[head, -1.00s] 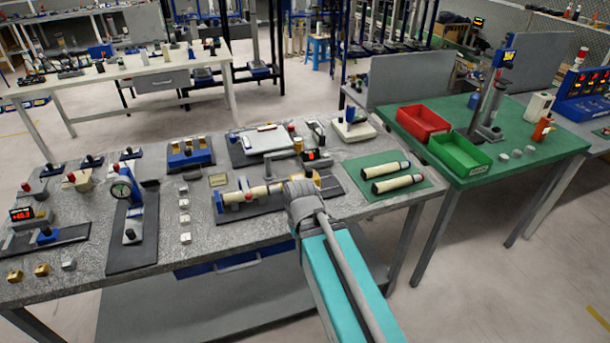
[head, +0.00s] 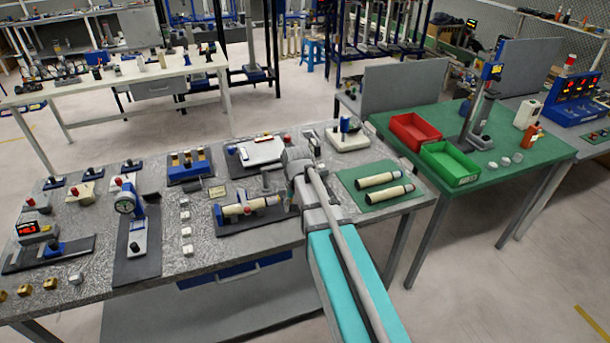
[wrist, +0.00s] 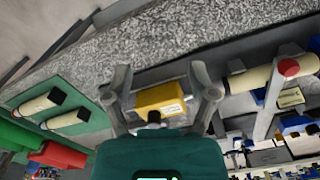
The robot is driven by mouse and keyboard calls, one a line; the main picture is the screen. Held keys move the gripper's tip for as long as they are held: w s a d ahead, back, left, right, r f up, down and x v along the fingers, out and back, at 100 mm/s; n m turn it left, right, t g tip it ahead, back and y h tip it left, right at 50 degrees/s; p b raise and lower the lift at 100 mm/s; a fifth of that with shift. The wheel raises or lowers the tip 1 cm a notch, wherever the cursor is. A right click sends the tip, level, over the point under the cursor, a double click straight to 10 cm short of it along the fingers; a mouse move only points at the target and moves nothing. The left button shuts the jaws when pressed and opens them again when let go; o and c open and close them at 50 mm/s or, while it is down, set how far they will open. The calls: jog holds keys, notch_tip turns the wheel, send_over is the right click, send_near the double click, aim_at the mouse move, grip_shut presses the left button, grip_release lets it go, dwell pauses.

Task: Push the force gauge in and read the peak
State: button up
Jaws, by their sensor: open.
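A yellow block (wrist: 160,98) with a small label and a dark knob on its near side shows in the wrist view. I cannot tell for sure whether it is the force gauge. My gripper (wrist: 160,76) is open, with one finger on each side of the block and gaps visible. In the head view my gripper (head: 292,190) is at the right end of a fixture holding a cream cylinder (head: 240,210) on a dark mat. The cylinder's red tip (wrist: 288,68) shows in the wrist view. My arm hides the block in the head view.
A green mat (head: 352,176) with two cream cylinders lies right of the fixture. A dial gauge stand (head: 125,205) and a red-lit display (head: 28,228) stand on the left. Red (head: 413,131) and green (head: 455,163) bins are on the right table.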

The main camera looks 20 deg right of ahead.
jog(key=w+d+r+m+p, duration=0.2)
jog(key=w+d+r+p, duration=0.1)
jog(key=w, duration=0.4)
jog(key=w+d+r+m+p, duration=0.2)
jog(key=w+d+r+p, duration=0.2)
jog(key=w+r, duration=0.2)
jog(key=shift+w+m, duration=0.4)
jog(key=shift+w, duration=0.6)
jog(key=shift+d+f, duration=0.1)
jog(key=shift+f, duration=0.05)
notch_tip(320, 180, down, 14)
jog(key=b, duration=1.3)
jog(key=shift+r, duration=0.2)
grip_shut()
